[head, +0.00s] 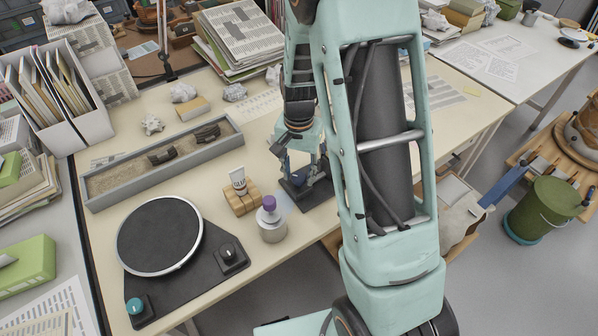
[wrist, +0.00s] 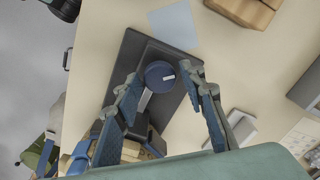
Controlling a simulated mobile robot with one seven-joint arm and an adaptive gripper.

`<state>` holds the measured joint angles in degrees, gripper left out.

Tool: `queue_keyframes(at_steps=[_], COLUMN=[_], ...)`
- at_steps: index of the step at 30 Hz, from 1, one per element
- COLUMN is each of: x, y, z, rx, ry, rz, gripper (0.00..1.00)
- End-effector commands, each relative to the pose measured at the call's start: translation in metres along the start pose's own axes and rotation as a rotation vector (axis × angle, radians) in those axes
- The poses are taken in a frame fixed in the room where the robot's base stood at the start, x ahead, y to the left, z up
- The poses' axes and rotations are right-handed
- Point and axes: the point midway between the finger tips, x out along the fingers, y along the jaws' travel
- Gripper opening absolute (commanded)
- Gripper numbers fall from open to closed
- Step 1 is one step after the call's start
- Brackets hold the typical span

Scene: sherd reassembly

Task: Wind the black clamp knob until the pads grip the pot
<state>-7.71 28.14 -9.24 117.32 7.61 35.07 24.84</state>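A dark, bluish round knob (wrist: 153,71) with a short white mark sits on a device with a flat dark base plate (wrist: 118,90) in the wrist view. The clamp base (head: 318,194) also shows in the head view, below my gripper (head: 302,160). In the wrist view, my gripper (wrist: 164,80) is open, with one fingertip on each side of the knob; a narrow gap seems to show at each side. A pale bar runs from the knob toward the wrist. The fingers and wrist hide part of the clamp, and I cannot pick out pads or a pot there.
A turntable (head: 158,236) with its own black knob (head: 228,253) stands at the front left. A purple-capped jar (head: 271,222) and a wooden block (head: 241,203) with a tube are left of the clamp. A sand tray (head: 110,183) holds dark sherds. The table's edge is close to the clamp.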

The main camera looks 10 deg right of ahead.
Motion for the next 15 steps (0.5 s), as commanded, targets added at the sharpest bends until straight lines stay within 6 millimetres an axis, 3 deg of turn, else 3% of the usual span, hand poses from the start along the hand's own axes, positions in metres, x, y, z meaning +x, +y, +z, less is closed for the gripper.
queue_keyframes(at_steps=[10, 15], x=[-0.001, -0.019], y=[0.000, -0.001], z=[0.000, -0.001], rx=[-0.001, -0.001], ry=[0.001, 0.004], rz=[0.000, -0.002], gripper=[0.46, 0.46])
